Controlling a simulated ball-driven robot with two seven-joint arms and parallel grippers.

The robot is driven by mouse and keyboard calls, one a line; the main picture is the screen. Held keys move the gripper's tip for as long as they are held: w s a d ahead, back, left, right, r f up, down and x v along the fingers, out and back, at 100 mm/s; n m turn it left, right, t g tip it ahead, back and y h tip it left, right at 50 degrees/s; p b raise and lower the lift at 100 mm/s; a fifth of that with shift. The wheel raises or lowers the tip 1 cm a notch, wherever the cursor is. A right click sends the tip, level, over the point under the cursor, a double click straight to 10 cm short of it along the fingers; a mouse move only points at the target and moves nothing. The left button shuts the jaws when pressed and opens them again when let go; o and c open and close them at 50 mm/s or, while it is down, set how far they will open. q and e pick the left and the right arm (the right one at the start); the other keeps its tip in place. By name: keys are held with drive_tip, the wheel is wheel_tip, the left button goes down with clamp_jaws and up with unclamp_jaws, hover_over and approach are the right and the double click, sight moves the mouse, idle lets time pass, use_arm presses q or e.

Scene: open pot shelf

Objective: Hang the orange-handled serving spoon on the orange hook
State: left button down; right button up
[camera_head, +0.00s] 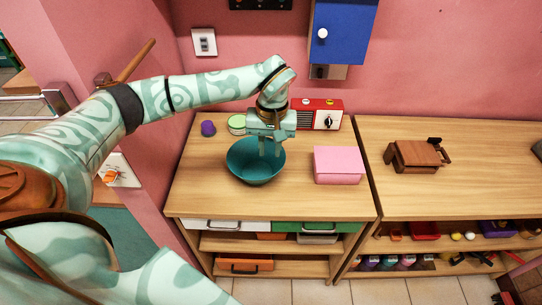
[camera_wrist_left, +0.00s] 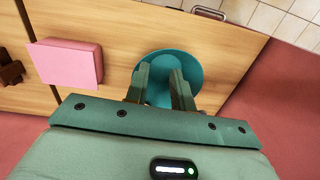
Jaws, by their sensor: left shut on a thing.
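My left gripper (camera_head: 269,152) reaches down from above at the teal bowl (camera_head: 250,172), which is on the wooden counter. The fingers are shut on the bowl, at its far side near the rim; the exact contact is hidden. In the left wrist view the bowl (camera_wrist_left: 188,63) shows behind the two fingers (camera_wrist_left: 167,70). I cannot make out an orange-handled serving spoon or an orange hook. My right gripper is out of view.
A pink box (camera_head: 338,165) stands right of the bowl. A blue cabinet (camera_head: 343,35) hangs above. A wooden item (camera_head: 415,155) lies on the right counter. The front counter strip is clear.

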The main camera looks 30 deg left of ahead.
use_arm(q)
drive_tip(key=shift+f, duration=0.2)
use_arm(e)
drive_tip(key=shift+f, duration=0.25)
use_arm(q)
drive_tip(key=shift+f, duration=0.1)
drive_tip(key=shift+f, duration=0.3)
drive_tip(key=c, duration=1.2)
unclamp_jaws()
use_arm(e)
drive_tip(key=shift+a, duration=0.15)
use_arm(q)
wheel_tip(320, 180, up, 13)
drive_tip(key=shift+w+d+f+p, duration=0.1)
drive_tip(key=shift+w+d+p, duration=0.05)
drive_tip(key=shift+p, duration=0.7)
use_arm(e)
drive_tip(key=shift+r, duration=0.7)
